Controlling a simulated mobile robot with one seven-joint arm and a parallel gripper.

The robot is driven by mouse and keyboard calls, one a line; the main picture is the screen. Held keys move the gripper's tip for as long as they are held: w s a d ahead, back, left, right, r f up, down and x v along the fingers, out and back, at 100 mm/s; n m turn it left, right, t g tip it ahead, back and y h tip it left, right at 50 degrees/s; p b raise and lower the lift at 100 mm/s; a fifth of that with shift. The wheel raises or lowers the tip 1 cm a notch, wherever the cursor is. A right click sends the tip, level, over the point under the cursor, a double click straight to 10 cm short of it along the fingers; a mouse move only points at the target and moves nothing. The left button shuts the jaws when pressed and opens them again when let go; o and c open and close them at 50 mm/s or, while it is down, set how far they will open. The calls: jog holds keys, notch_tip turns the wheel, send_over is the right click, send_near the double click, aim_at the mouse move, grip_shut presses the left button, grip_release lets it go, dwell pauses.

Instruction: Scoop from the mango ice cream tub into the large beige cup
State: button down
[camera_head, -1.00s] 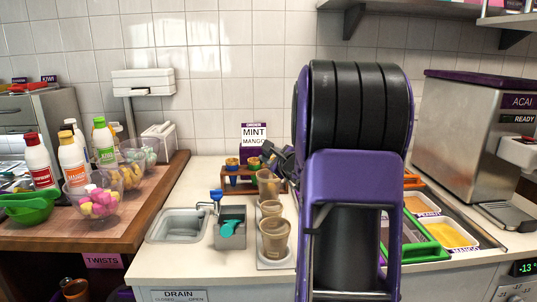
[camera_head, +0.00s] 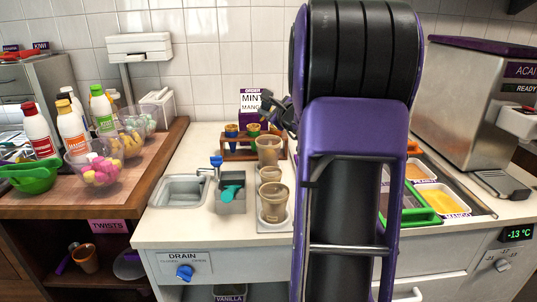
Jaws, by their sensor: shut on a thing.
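The mango tub (camera_head: 452,196) is a yellow-filled pan at the right of the counter, with a MANGO label on its front. Several beige cups stand in a column at the centre; the nearest and largest (camera_head: 273,207) is upright on a pale tray, and a smaller one (camera_head: 268,150) stands behind near the rack. My gripper (camera_head: 270,108) shows as a small dark shape in front of the order sign, above the cone rack and far from the mango tub. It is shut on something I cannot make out. My purple and black arm hides much of the centre right.
A grey holder with a teal tool (camera_head: 230,191) stands beside the small sink (camera_head: 182,190). A rack with cones (camera_head: 240,142) is behind. Bottles and clear bowls (camera_head: 100,172) fill the left counter. The açaí machine (camera_head: 468,110) stands at the right.

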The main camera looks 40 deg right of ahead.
notch_tip(320, 180, up, 2)
dwell(0.4)
jog(key=n+p, duration=0.1)
jog(key=r+n+y+p, duration=0.1)
jog(key=n+p, duration=0.1)
jog(key=shift+r+g+y, duration=0.1)
jog(key=shift+g+y, duration=0.2)
jog(key=n+g+p, duration=0.1)
jog(key=n+p, duration=0.1)
jog(key=n, duration=0.1)
jog(key=r+n+g+y+p, duration=0.1)
jog(key=n+p, duration=0.2)
jog(key=shift+r+g+y+p, duration=0.2)
jog(key=shift+g+y+p, duration=0.1)
jog(key=shift+p, duration=0.05)
jog(key=shift+n+g+p, duration=0.3)
jog(key=shift+n+p, duration=0.05)
jog(key=shift+n, duration=0.55)
jog(key=shift+f+n+g, duration=0.15)
jog(key=shift+n+g, duration=0.15)
jog(key=shift+n, duration=0.2)
jog(key=n, duration=0.1)
jog(key=n+g, duration=0.1)
jog(key=shift+r+n+g, duration=0.3)
